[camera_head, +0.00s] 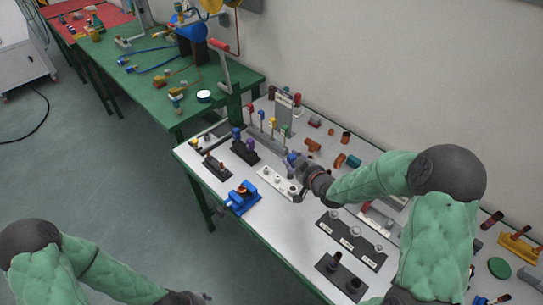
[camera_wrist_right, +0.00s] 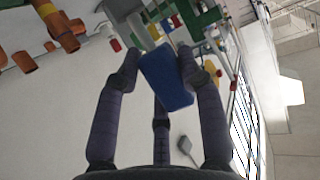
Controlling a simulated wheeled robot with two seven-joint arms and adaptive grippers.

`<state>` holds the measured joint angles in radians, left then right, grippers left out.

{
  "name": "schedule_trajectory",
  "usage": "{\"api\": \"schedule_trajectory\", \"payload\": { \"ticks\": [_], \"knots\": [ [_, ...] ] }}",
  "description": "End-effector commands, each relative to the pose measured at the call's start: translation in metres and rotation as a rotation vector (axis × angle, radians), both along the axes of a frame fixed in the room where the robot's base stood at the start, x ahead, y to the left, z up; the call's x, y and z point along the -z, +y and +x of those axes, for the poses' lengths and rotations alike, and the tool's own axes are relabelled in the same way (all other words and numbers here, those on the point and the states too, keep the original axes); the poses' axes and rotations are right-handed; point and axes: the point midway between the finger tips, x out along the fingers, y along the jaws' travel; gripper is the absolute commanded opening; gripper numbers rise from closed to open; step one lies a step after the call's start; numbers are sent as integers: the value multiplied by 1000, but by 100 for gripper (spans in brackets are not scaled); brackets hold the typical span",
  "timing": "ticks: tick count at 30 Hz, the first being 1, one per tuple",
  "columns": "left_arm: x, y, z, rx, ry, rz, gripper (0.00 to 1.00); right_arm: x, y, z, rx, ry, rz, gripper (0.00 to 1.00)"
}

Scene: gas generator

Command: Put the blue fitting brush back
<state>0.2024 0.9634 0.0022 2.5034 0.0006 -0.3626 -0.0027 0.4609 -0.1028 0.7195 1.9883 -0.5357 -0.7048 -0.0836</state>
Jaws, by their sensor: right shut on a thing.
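The blue fitting brush (camera_wrist_right: 166,78) shows as a blue block between the fingers of my right gripper (camera_wrist_right: 160,75) in the right wrist view. In the head view the right gripper (camera_head: 298,164) is shut on it, and a small blue part (camera_head: 291,158) shows at the fingertips, above the white table. The rest of the brush is hidden by the fingers. A rack (camera_head: 266,128) with red, blue, yellow and green-topped upright pieces stands just behind the gripper. My left gripper (camera_head: 188,298) is at the bottom edge; its fingers are too unclear to read.
A black stand (camera_head: 247,155) with blue and purple pieces is left of the right gripper. A pale holed block (camera_head: 279,184) lies close below it. A blue vise (camera_head: 241,197) sits at the table's front edge. Orange pipe fittings (camera_head: 313,145) lie to the right.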

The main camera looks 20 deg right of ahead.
Motion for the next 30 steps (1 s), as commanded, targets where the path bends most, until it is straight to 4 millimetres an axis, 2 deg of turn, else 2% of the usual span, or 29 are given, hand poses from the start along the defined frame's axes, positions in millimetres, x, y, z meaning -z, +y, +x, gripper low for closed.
{"api": "schedule_trajectory", "payload": {
  "ticks": [4,17,20,30],
  "knots": [
    [-5,0,0,0,1,0,40,0,-11,-6,27,1,-2,15],
    [-1,0,0,0,1,0,40,1,-11,-6,28,0,-3,15],
    [3,0,0,0,1,0,40,3,-11,-6,27,1,-2,15],
    [31,0,0,0,1,0,40,32,-11,-6,27,1,-2,15]
  ]
}}
